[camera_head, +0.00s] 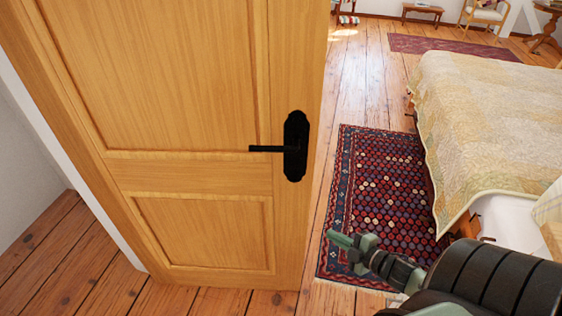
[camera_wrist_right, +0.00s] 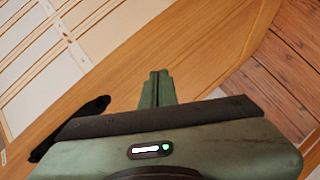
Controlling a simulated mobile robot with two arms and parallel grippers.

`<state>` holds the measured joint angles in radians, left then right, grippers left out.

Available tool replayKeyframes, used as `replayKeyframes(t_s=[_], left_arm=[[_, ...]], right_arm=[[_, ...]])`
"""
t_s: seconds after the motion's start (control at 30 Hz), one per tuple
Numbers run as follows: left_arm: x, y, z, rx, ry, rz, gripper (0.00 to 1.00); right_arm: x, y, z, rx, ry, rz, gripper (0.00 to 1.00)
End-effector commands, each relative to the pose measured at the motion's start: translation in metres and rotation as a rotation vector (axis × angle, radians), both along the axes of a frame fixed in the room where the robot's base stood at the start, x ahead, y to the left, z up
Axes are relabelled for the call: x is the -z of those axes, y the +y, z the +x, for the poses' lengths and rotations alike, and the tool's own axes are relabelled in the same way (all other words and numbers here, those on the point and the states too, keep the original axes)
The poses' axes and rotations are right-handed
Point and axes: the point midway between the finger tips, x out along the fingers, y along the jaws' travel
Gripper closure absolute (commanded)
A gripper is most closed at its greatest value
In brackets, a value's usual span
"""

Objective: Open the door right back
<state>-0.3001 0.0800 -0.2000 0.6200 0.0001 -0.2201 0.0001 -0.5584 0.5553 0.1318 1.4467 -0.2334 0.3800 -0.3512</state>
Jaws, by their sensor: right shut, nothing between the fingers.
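The wooden door (camera_head: 190,190) fills the left of the head view and stands partly open, its free edge towards the bed side. Its black lever handle (camera_head: 295,147) is on a dark plate near that edge. My right gripper (camera_head: 335,239) is shut and empty, to the right of the door's lower free edge. In the right wrist view its green fingers (camera_wrist_right: 158,82) are together in front of the wooden door (camera_wrist_right: 185,50), with a dark handle part (camera_wrist_right: 80,122) to the left. I cannot tell whether the fingers touch the door. My left gripper is not in view.
A bed (camera_head: 490,115) with a yellowish cover stands at the right. A patterned red rug (camera_head: 385,185) lies between door and bed. A small bench (camera_head: 422,12) and a chair (camera_head: 484,14) stand at the back. Plank floor (camera_head: 355,80) is clear beyond the door.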

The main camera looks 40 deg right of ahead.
Motion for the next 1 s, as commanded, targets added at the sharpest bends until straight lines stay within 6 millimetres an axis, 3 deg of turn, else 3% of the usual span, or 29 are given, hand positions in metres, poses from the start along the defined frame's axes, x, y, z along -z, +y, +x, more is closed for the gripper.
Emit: replayKeyframes(t_s=[0.03, 0.1, 0.2, 0.3, 0.4, 0.57, 1.0], left_arm=[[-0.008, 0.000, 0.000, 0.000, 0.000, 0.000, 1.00], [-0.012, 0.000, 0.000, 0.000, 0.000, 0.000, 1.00], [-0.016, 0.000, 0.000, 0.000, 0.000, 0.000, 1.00], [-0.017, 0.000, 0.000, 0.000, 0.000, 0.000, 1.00], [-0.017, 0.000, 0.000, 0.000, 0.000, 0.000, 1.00], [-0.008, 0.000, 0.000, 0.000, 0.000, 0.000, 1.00], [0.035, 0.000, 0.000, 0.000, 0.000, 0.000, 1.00]], right_arm=[[-0.058, 0.010, 0.015, -0.112, -0.100, -0.076, 1.00], [-0.117, 0.030, 0.026, -0.248, -0.218, -0.166, 1.00], [-0.175, 0.059, 0.031, -0.397, -0.344, -0.255, 1.00], [-0.208, 0.078, 0.029, -0.489, -0.420, -0.308, 1.00], [-0.221, 0.089, 0.029, -0.531, -0.455, -0.331, 1.00], [-0.222, 0.098, 0.041, -0.540, -0.465, -0.336, 1.00], [-0.221, 0.144, 0.116, -0.535, -0.464, -0.337, 1.00]])
